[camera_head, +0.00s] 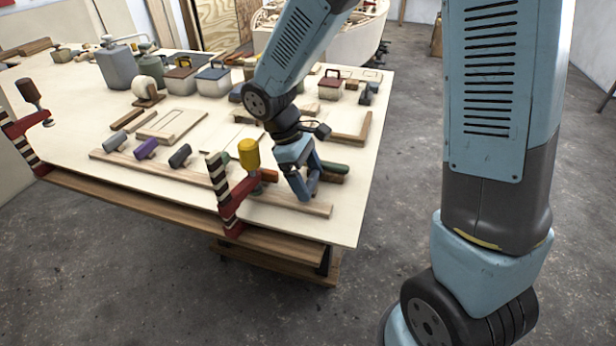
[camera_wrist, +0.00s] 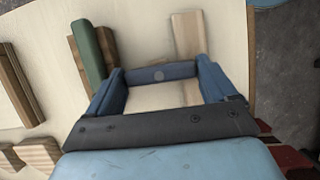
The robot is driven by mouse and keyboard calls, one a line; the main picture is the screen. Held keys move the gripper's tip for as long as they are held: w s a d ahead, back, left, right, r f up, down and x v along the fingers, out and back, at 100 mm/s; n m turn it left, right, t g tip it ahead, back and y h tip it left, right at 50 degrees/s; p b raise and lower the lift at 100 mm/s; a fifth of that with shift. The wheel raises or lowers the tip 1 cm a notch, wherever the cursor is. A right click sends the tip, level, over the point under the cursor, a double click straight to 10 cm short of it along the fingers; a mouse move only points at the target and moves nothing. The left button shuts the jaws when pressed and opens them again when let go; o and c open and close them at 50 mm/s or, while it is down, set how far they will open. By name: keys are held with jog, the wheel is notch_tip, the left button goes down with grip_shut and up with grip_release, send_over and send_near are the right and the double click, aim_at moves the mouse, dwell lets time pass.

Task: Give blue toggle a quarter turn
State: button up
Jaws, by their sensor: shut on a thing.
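The blue toggle (camera_wrist: 160,75) shows in the wrist view as a short bar with a grey dot at its middle. It lies across a pale wooden rail (camera_wrist: 187,34). My gripper (camera_wrist: 161,72) has one finger at each end of the toggle and is shut on it. In the head view my gripper (camera_head: 308,190) is low over the right end of the long rail (camera_head: 115,158), near the table's front edge. The toggle cannot be made out there, behind my fingers.
A red clamp with a yellow handle (camera_head: 249,154) stands close left of my gripper. A green-topped wooden piece (camera_wrist: 88,50) lies beside the rail. Another clamp (camera_head: 27,120) is at far left.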

dwell(0.3)
jog(key=o, duration=0.8)
jog(key=shift+o, duration=0.2)
